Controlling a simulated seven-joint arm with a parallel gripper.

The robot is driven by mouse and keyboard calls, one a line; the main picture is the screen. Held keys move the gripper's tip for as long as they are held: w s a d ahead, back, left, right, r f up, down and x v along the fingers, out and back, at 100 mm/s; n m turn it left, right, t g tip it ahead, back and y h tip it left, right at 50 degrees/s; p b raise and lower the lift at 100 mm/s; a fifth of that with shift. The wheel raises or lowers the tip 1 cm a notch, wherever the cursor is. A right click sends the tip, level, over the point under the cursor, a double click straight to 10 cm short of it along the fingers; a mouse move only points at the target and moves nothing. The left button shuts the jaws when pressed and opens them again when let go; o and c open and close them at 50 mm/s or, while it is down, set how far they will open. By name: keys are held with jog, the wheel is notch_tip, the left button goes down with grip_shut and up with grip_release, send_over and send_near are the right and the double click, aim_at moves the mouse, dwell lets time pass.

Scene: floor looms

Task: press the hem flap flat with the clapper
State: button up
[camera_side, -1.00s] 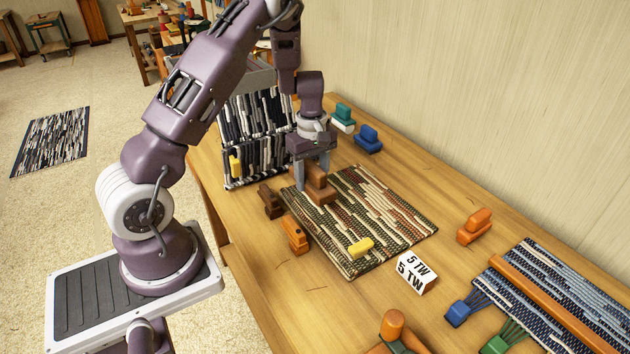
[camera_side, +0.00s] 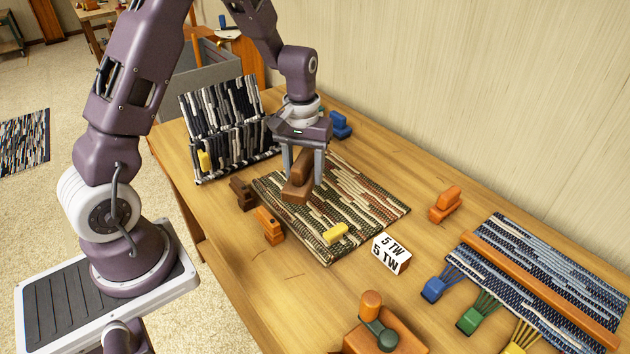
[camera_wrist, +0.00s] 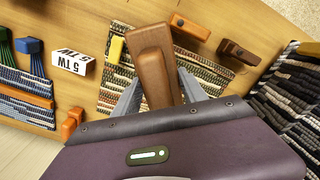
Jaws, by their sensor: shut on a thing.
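The clapper (camera_side: 298,188) is a brown wooden block with a raised grip, and my gripper (camera_side: 303,172) is shut on that grip. It is over the far left part of a striped green, red and cream rug (camera_side: 365,205) and looks tilted and raised. The wrist view shows the clapper (camera_wrist: 152,72) between my fingers, hiding part of the rug (camera_wrist: 112,88). I cannot make out the hem flap clearly. A yellow piece (camera_side: 335,233) lies on the rug near its front edge.
An orange block (camera_side: 268,226) and a dark brown block (camera_side: 242,194) stand left of the rug. A black-and-white rug (camera_side: 215,115) leans behind.

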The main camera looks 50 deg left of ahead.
jog(key=shift+w+a+f+n, duration=0.1)
jog(key=shift+a+f+n, duration=2.3)
jog(key=shift+f+n, duration=0.3)
jog(key=shift+w+a+f+n, duration=0.1)
jog(key=shift+a+f+n, duration=2.3)
jog(key=shift+f+n, duration=0.3)
jog(key=shift+f, duration=0.55)
notch_tip(320, 180, up, 7)
